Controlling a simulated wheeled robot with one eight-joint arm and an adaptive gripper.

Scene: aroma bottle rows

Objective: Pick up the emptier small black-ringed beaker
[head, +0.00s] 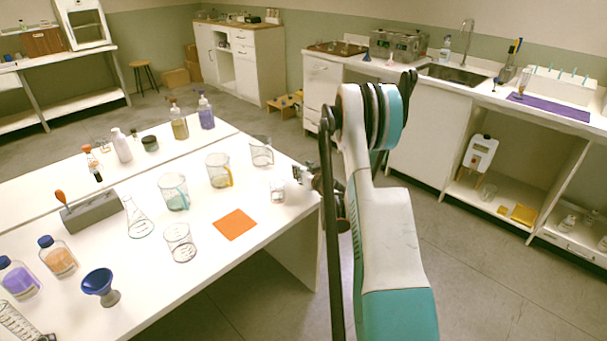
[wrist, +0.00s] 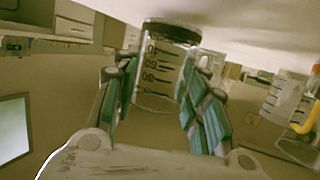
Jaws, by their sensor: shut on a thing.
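My gripper (wrist: 165,95) is shut on a small clear beaker (wrist: 157,72) with dark graduation marks and a black ring. The teal finger pads lie on both sides of its wall. In the head view my gripper (head: 302,174) is at the right edge of the white table, partly hidden by my arm. The small beaker (head: 278,188) shows there just left of the fingers. I cannot tell whether it touches the tabletop, and I make out no clear liquid level in it. Another small clear beaker (head: 180,243) stands nearer the table's front.
A beaker with a dark handle (head: 262,151), a yellow-handled beaker (head: 219,171) and a teal-handled beaker (head: 173,191) stand close by on the table (head: 205,295). An orange mat (head: 235,224) lies bare. A flask (head: 138,219) and blue funnel (head: 100,286) are farther left.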

